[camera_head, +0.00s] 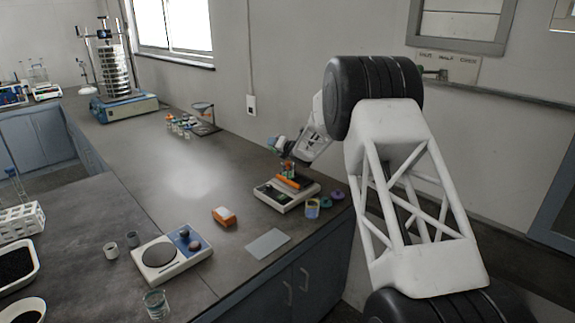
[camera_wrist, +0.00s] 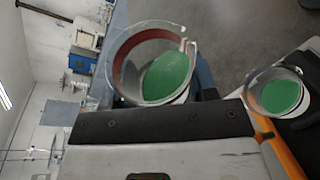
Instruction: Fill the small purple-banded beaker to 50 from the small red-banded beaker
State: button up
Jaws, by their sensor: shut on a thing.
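The small red-banded beaker (camera_wrist: 122,75) is held in my gripper, with green material inside and its red band showing through the clear wall. My gripper (camera_head: 288,166) is shut on it, low over the balance (camera_head: 287,196) on the right part of the bench. A second small clear beaker (camera_wrist: 264,84), also with green material, stands at the right in the wrist view, apart from the held one. Its band colour and marks cannot be read.
An orange-and-white block (camera_head: 224,217), a grey sheet (camera_head: 267,244) and a stirrer plate (camera_head: 172,254) stand in front.

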jog(key=shift+r+m+t+y, duration=0.4)
jog(key=shift+r+m+y, duration=0.3)
jog(key=shift+m, duration=0.7)
dwell(4.3)
jog(key=f+n+h, duration=0.1)
jog(key=n, duration=0.2)
jog(key=shift+f+g, duration=0.2)
jog(key=shift+g, duration=0.2)
jog(key=shift+f+h, duration=0.1)
jog(key=shift+h, duration=0.2)
jog(key=shift+a+f+n, duration=0.1)
jog(key=shift+f+n, duration=0.05)
jog(key=shift+n, duration=0.25)
